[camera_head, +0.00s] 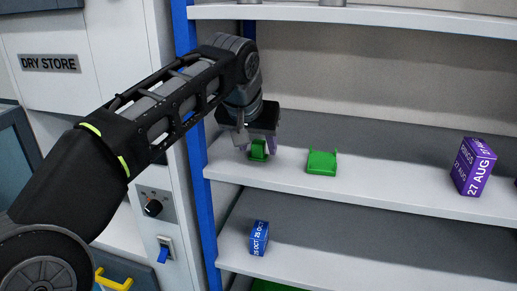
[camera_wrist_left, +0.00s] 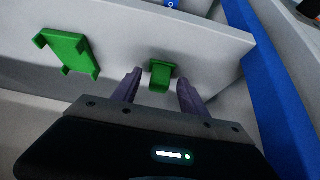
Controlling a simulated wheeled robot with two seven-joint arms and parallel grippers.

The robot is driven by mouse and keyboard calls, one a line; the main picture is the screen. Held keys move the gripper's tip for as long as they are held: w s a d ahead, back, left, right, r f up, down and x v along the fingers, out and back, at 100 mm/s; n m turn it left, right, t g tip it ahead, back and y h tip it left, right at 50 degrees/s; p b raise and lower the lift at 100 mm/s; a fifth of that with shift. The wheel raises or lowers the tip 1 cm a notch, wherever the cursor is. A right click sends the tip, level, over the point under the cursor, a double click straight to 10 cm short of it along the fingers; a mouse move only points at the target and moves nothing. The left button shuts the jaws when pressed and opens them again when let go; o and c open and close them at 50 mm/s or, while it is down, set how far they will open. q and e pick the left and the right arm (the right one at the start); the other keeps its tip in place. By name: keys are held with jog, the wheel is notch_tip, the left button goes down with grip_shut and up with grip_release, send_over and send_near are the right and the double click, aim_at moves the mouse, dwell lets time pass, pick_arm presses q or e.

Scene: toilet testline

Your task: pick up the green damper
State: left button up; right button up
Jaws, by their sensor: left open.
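A small green block (camera_head: 258,150) sits on the middle shelf near its left end, under my left gripper (camera_head: 257,146). It also shows in the left wrist view (camera_wrist_left: 161,76), just ahead of and between the fingertips. A flatter green piece with raised corners (camera_head: 322,163) lies to its right on the same shelf; in the left wrist view it is at the upper left (camera_wrist_left: 66,52). I cannot tell for certain which of the two is the damper. My left gripper (camera_wrist_left: 158,84) is open, with nothing held between its purple fingers. My right gripper is out of view.
The middle shelf (camera_head: 390,193) also holds a purple box (camera_head: 473,166) at the right. A blue box (camera_head: 259,238) stands on the shelf below. A blue post (camera_head: 198,170) rises close by the left shelf end. The shelf between the green pieces and purple box is clear.

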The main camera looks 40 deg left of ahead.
pick_arm(q)
jog(key=shift+w+f, duration=0.2)
jog(key=shift+f, duration=0.1)
dwell(0.4)
grip_shut()
dwell(0.3)
